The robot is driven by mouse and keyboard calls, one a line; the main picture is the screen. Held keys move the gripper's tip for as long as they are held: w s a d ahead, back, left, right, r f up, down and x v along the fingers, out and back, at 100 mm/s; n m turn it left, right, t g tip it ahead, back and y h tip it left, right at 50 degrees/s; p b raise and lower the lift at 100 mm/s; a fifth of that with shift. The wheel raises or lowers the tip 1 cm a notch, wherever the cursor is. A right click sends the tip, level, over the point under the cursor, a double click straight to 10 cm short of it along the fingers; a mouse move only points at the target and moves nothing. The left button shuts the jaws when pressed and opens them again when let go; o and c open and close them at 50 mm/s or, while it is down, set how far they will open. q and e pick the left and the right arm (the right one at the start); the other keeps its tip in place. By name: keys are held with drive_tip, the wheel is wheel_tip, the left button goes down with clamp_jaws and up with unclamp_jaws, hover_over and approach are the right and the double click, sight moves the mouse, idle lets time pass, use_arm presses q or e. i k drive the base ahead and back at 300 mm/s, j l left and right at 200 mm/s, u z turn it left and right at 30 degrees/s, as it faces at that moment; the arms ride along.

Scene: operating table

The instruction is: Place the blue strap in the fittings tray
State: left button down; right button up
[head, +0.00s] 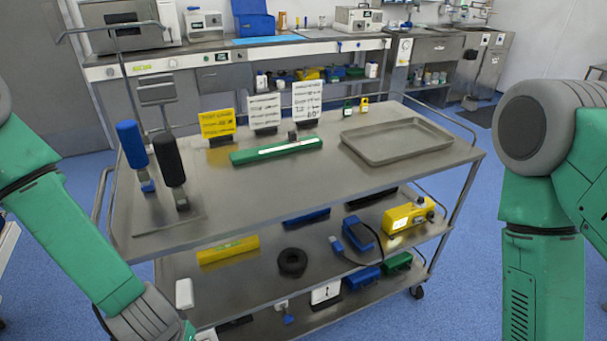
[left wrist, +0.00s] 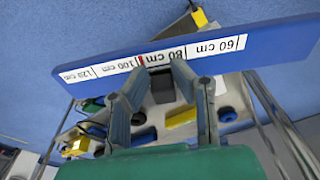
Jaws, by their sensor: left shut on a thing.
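The blue strap (left wrist: 275,52) is a long flat blue bar with a white scale marked in cm and a red mark. It crosses the upper left wrist view at a slight tilt. My left gripper (left wrist: 160,83) is shut on the dark block at its middle. In the head view the strap and the left gripper are out of the picture, with my left arm leaving at the bottom left. A shallow, empty grey metal tray (head: 400,146), seemingly the fittings tray, lies at the right of the trolley top. My right gripper is not in view; only the right arm shows.
A green bar (head: 277,151) with a similar knob lies left of the tray. Behind it stand a yellow card (head: 217,124) and two white cards. Blue and black upright handles (head: 170,160) stand at the left. Lower shelves hold several items. The trolley top's front is clear.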

sight(388, 135)
drive_tip(key=i+l+u, duration=0.2)
drive_tip(key=l, duration=0.5)
drive_tip(key=i+l+u, duration=0.1)
drive_tip(key=l+u, duration=0.15)
drive_tip(key=l, duration=0.5)
drive_tip(key=l+u, duration=0.2)
drive_tip(key=l, duration=0.55)
drive_tip(key=i, duration=0.05)
